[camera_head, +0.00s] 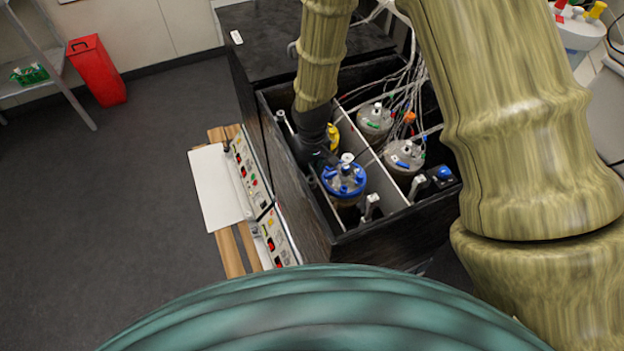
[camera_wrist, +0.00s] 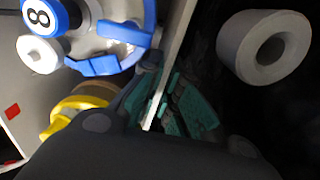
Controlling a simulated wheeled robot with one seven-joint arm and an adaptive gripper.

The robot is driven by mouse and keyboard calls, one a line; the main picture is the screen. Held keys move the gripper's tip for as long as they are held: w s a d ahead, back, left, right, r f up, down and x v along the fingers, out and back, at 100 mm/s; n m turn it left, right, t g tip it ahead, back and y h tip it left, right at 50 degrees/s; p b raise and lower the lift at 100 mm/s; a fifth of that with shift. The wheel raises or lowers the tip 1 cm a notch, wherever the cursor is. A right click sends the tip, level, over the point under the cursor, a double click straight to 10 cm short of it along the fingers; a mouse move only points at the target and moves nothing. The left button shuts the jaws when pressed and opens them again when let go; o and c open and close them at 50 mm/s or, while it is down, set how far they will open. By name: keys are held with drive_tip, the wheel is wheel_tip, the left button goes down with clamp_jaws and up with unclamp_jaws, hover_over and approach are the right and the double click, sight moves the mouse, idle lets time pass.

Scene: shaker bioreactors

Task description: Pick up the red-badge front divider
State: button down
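My gripper (camera_head: 316,150) reaches down into the black box at its left side, beside the blue-topped vessel (camera_head: 344,178). In the wrist view its teal fingers (camera_wrist: 166,108) show on both sides of the thin pale edge of an upright panel (camera_wrist: 176,38). I cannot tell whether they touch it or have closed on it. This panel may be the front divider; no badge shows on it. A small red badge (camera_wrist: 12,111) shows on a pale surface at the left of the wrist view. The dark gripper body hides much of the lower wrist view.
The blue-topped vessel (camera_wrist: 102,40), marked 8, and a yellow part (camera_wrist: 60,118) are close left of my fingers. A grey hollow cylinder (camera_wrist: 264,48) is to the right. Other vessels (camera_head: 404,156) and cables (camera_head: 408,85) fill the box. Open floor (camera_head: 110,220) lies left.

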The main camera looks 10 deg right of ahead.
drive_tip(key=shift+r, duration=0.1)
wheel_tip(320, 180, up, 30)
drive_tip(key=shift+f+p, duration=0.25)
drive_tip(key=shift+p, duration=0.1)
idle(0.5)
drive_tip(key=shift+f, duration=0.1)
